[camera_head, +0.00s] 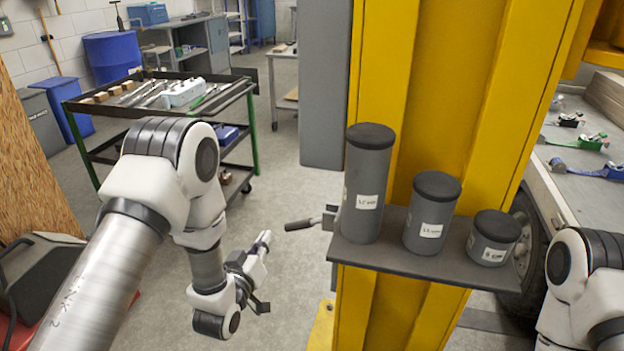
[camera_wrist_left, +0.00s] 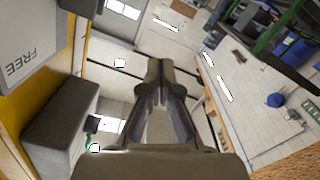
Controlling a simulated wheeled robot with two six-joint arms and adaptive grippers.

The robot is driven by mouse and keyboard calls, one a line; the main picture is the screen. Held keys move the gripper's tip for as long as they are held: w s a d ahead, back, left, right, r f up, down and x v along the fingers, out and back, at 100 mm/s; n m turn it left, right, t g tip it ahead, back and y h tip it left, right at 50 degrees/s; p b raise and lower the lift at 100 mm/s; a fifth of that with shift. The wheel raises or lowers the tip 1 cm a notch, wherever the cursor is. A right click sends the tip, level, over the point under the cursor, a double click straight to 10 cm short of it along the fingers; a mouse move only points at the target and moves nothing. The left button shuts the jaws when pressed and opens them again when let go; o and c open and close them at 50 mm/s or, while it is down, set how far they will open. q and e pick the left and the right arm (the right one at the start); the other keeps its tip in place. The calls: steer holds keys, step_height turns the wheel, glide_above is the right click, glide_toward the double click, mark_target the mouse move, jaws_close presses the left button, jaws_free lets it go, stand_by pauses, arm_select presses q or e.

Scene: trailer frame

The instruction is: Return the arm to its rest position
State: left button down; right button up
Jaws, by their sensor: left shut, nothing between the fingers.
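My left arm comes in from the left in the head view, bent at the elbow, with its forearm hanging down. My left gripper (camera_head: 262,250) is left of the yellow post and apart from the shelf, over open floor. In the left wrist view its two fingers (camera_wrist_left: 160,75) are together, with nothing between them. A part of my right arm shows at the lower right edge of the head view; its gripper is out of view.
A grey shelf (camera_head: 420,262) on the yellow post (camera_head: 400,75) bears three dark-lidded grey canisters: tall (camera_head: 366,190), medium (camera_head: 431,215) and short (camera_head: 492,240). A lever (camera_head: 300,225) juts left from beside the shelf. A tool cart (camera_head: 247,97) stands behind my left arm.

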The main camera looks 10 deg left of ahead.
arm_select(q)
steer(key=s+f+m+g+p, duration=0.1)
steer(key=s+f+g, duration=0.4)
steer(key=s, duration=0.6)
steer(key=s+f+m+g+p, duration=0.1)
steer(key=s+f+g+p, duration=0.3)
steer(key=s+g, duration=0.3)
steer(key=s+f+m+g+p, duration=0.1)
steer(key=s+f+g+p, duration=0.2)
steer(key=s, duration=1.3)
step_height(320, 180, down, 4)
steer(key=g, duration=0.2)
steer(key=shift+s+a+m+g+y, duration=0.25)
steer(key=shift+s+m+g+y, duration=0.05)
steer(key=shift+s+g+y, duration=0.1)
